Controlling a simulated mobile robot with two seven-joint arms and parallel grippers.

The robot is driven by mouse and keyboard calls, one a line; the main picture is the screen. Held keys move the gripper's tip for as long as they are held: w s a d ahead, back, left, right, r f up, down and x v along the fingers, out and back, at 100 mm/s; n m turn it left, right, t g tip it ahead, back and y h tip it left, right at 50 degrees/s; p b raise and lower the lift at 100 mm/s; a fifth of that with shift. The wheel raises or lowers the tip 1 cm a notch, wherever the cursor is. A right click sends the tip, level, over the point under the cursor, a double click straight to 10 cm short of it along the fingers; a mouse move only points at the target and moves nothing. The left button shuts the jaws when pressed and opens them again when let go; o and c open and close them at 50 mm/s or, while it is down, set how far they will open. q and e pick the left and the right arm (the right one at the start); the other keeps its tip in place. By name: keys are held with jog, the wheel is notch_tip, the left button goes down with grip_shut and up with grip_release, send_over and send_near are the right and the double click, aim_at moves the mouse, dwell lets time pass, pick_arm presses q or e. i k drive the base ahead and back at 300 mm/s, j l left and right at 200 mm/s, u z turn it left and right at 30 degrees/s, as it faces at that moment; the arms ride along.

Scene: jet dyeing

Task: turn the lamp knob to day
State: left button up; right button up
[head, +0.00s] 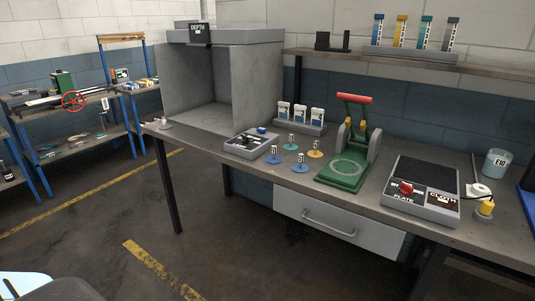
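A small pale knob-like piece (165,124) sits at the bench's left corner, beside the booth. I cannot tell whether it is the lamp knob, and no day marking can be read. A red knob (406,188) is on the front of a grey device marked PLATE (424,190), at the right. Neither of my grippers is in view.
On the bench (240,178) are a grey tray (252,143), several small coloured-base pieces, a green press with a red handle (349,145), and a cup marked E10 (496,163). A shelf (410,62) holds coloured tubes. Open floor lies in front.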

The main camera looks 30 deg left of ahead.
aim_at(245, 139)
jog(key=j+u, duration=0.15)
jog(key=j, duration=0.5)
jog(key=i+j+u, duration=0.2)
jog(key=j, duration=0.45)
jog(key=k, duration=0.1)
